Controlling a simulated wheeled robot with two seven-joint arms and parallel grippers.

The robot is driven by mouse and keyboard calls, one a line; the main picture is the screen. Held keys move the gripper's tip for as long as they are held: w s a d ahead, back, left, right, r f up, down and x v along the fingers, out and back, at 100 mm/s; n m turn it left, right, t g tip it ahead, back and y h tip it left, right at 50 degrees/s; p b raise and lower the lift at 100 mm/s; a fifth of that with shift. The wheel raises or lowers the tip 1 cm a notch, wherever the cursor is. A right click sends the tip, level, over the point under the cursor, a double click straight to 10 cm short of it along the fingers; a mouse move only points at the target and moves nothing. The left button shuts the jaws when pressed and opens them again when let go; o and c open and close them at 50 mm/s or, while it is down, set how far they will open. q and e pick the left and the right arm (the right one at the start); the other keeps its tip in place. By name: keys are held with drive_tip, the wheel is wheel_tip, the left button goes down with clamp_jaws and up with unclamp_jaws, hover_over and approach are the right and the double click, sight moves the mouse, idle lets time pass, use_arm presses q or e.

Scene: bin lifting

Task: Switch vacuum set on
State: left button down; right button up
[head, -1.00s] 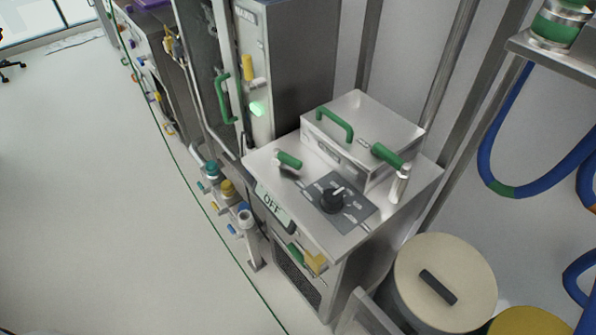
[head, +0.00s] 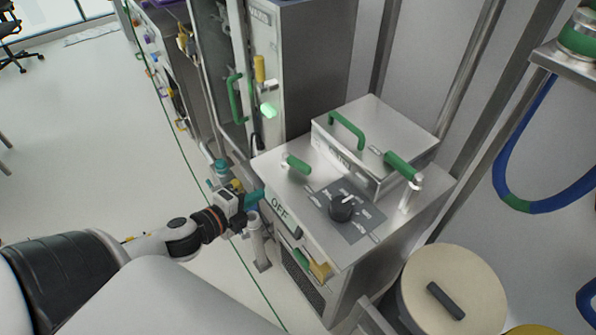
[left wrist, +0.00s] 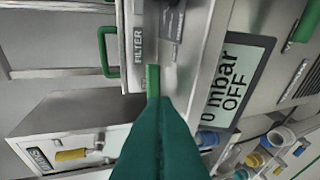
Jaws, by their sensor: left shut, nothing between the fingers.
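The vacuum set is a steel cabinet (head: 345,262) with a display (head: 281,212) on its front reading OFF. In the left wrist view the display (left wrist: 238,80) reads 0 mbar OFF. A black knob (head: 341,208) sits on a dark panel on its top. A small green lever (head: 298,164) stands at the top's left side; a green lever also shows in the left wrist view (left wrist: 153,78), just beyond my fingertips. My left gripper (head: 259,196) is shut and empty, close to the display's left end. Its teal fingers fill the lower middle of the left wrist view (left wrist: 165,103). My right gripper is out of view.
A lidded steel box (head: 372,140) with green handles sits on the cabinet top. A tall cabinet (head: 312,60) stands behind it. A cream-lidded drum (head: 455,290) is at the lower right. Valves and pipes (head: 258,240) stand along the cabinet's left side. Open floor lies to the left.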

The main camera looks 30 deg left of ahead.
sight(298, 168)
use_arm(q)
drive_tip(key=x, duration=0.4)
drive_tip(key=p+x, duration=0.1)
drive_tip(key=x, duration=0.3)
drive_tip(key=r+p+x, duration=0.1)
drive_tip(key=x, duration=0.4)
drive_tip(key=shift+w, duration=0.25)
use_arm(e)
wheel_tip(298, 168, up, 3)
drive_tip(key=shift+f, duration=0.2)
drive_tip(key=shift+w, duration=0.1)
